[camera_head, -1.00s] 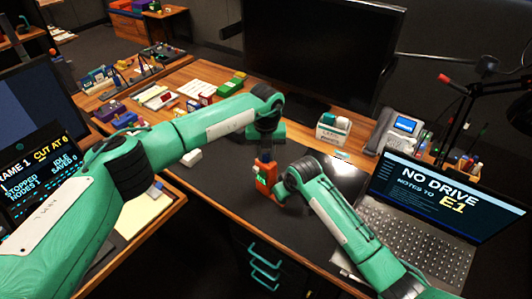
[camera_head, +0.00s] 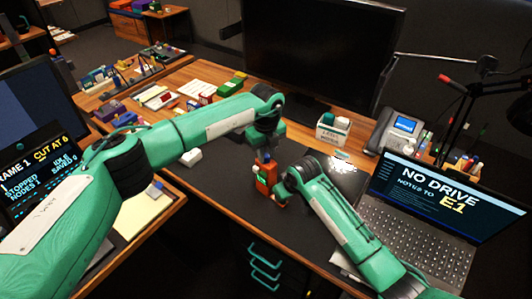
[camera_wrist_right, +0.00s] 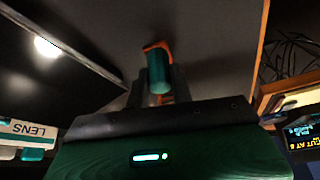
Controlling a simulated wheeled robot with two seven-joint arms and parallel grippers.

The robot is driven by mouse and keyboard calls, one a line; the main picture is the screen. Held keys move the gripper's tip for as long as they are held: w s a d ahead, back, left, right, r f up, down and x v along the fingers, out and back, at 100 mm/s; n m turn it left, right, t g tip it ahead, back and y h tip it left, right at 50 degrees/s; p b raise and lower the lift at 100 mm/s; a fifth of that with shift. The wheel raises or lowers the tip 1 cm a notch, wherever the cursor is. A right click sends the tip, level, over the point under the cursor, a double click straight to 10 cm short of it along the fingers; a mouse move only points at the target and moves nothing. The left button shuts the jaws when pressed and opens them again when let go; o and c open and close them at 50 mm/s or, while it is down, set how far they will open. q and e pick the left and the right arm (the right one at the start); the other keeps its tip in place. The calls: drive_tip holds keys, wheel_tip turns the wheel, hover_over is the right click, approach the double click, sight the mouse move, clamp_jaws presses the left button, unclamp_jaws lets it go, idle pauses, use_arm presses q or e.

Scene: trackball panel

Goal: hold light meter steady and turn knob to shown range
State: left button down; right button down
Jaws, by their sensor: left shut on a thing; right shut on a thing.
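The light meter (camera_head: 265,179) is a small orange body held upright above the dark desk mat, with a small green and pale part on its left side. My left gripper (camera_head: 266,157) comes down from above and is shut at the meter's top. My right gripper (camera_head: 281,190) is shut at its lower right side. In the right wrist view, a teal cylinder (camera_wrist_right: 158,75) shows between my right gripper's fingers (camera_wrist_right: 160,88), with orange of the meter (camera_wrist_right: 157,46) behind it. The knob's mark and range scale are too small to read.
The laptop (camera_head: 420,200) at right reads "NO DRIVE" and "NOTES TO E1". A screen (camera_head: 45,175) at left reads "CUT AT 6". The mat (camera_head: 235,200) around the meter is mostly clear.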

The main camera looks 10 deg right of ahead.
use_arm(q)
drive_tip(key=shift+d, duration=0.1)
drive_tip(key=c, duration=1.2)
unclamp_jaws()
drive_tip(key=shift+c, duration=0.2)
drive_tip(key=shift+r, duration=0.2)
wheel_tip(320, 180, up, 12)
drive_tip(key=shift+f, duration=0.15)
wheel_tip(320, 180, up, 11)
hover_over(266, 155)
idle(0.6)
